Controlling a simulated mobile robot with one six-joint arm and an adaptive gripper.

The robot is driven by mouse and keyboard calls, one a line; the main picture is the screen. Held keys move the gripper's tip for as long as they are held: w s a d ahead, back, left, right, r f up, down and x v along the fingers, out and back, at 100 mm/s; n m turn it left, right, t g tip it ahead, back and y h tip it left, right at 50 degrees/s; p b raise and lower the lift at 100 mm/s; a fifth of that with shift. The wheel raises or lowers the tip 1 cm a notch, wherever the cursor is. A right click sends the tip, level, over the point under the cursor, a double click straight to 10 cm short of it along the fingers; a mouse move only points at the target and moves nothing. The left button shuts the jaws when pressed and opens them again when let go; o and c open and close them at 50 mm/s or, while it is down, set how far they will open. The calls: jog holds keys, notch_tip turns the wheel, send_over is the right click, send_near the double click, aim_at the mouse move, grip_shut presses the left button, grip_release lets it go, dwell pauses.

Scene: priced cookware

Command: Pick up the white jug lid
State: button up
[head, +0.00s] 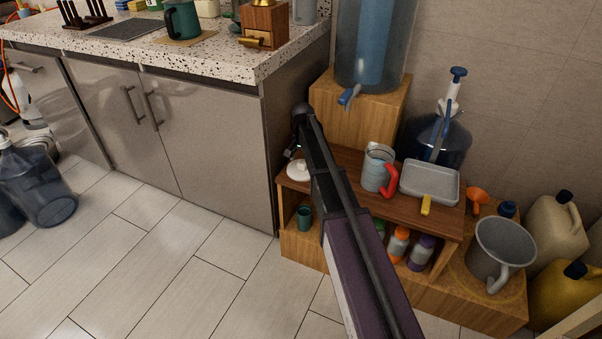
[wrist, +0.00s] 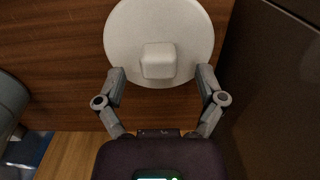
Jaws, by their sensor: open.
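The white jug lid (wrist: 127,32) is a round disc with a square knob on top. It lies flat on the brown wooden shelf top, and in the head view it shows at the left end of that shelf (head: 298,170). In the wrist view my gripper (wrist: 160,75) is open, its two fingers on either side of the lid's near edge with the knob (wrist: 158,60) between and just ahead of them. I cannot tell whether the fingers touch the lid. In the head view my arm hides most of the gripper.
A clear jug with a red handle (head: 378,168) and a grey tray (head: 430,183) stand right of the lid on the shelf (head: 400,207). A dark cabinet side (wrist: 275,90) rises close at the right in the wrist view. A water dispenser (head: 372,40) stands behind.

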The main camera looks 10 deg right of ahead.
jog(key=shift+f+b, duration=0.45)
jog(key=shift+f, duration=0.25)
grip_shut()
jog(key=shift+r, duration=0.2)
dwell(0.4)
notch_tip(320, 180, up, 3)
jog(key=p, duration=0.4)
jog(key=shift+r, duration=0.2)
jog(key=s+r+p, duration=0.1)
jog(key=s, duration=1.5)
jog(key=shift+r, duration=0.2)
notch_tip(320, 180, up, 32)
jog(key=p, duration=3.2)
jog(key=shift+r+p, duration=0.2)
jog(key=shift+p, duration=0.15)
